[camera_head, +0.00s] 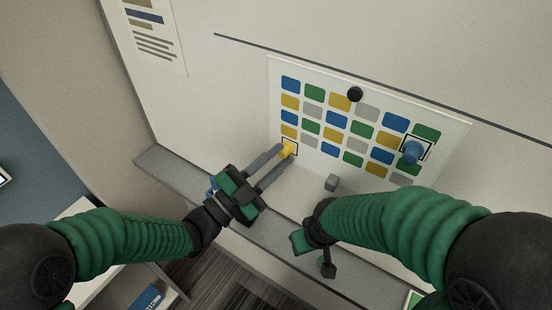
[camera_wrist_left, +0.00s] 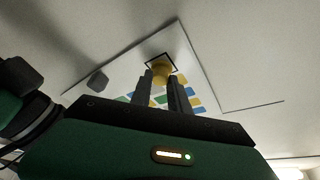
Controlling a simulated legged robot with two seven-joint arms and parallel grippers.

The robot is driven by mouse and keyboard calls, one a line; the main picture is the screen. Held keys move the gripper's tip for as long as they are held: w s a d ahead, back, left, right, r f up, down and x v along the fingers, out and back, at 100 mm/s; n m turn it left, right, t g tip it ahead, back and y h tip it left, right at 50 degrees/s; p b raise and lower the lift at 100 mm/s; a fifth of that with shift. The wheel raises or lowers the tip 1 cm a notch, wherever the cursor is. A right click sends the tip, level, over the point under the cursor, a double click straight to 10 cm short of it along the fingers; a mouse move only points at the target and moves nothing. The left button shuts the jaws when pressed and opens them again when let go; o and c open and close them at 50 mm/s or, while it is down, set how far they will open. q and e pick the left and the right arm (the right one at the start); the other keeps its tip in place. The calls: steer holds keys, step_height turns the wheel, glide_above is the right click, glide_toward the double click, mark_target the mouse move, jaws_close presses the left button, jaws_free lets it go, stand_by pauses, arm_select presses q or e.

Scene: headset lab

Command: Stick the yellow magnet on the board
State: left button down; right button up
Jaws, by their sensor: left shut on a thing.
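The yellow magnet (camera_head: 287,150) is at the lower left corner of the sheet of coloured squares (camera_head: 325,148) on the white board (camera_head: 232,92). My left gripper (camera_head: 281,153) is shut on it. In the left wrist view the magnet (camera_wrist_left: 161,72) is between the fingertips, over a black square outline on the sheet. I cannot tell whether it touches the board. A blue magnet (camera_head: 411,152) is in another black outline at the sheet's right side. My right gripper (camera_head: 318,250) is low in front of the ledge; its fingers are not clear.
A black round magnet (camera_head: 354,94) is at the sheet's top edge. A grey ledge (camera_head: 180,172) runs along the board's bottom. A printed notice (camera_head: 152,35) hangs at the upper left.

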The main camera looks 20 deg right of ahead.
arm_select(q)
steer(key=c, duration=1.2)
jaws_free()
steer(key=shift+o, duration=0.2)
steer(key=o, duration=0.5)
steer(key=shift+o, duration=0.2)
steer(key=s+a, duration=0.5)
steer(key=a, duration=0.1)
steer(key=shift+a+b, duration=0.2)
steer(key=shift+b, duration=0.2)
